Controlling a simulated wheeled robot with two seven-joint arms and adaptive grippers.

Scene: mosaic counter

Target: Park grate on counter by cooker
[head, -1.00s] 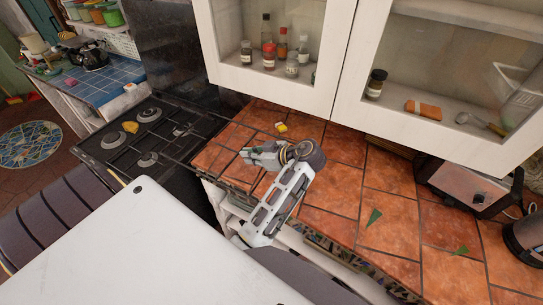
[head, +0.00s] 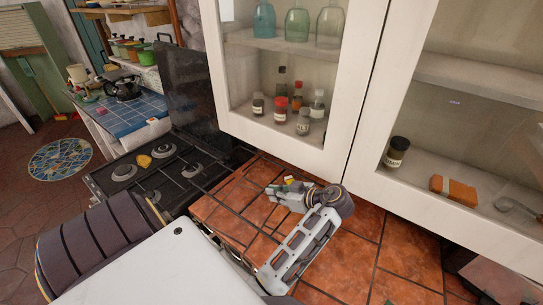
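The cooker (head: 138,181) stands at the left, with several round burners on its dark top. A dark thin-barred grate (head: 229,191) appears to lie across the left end of the tiled counter (head: 345,262), beside the cooker. Its bars are hard to separate from the dark tile joints.
A yellow piece (head: 144,161) lies on the cooker. The white wall cabinet (head: 345,115) hangs low above the counter. A blue-tiled counter (head: 128,116) lies beyond the cooker.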

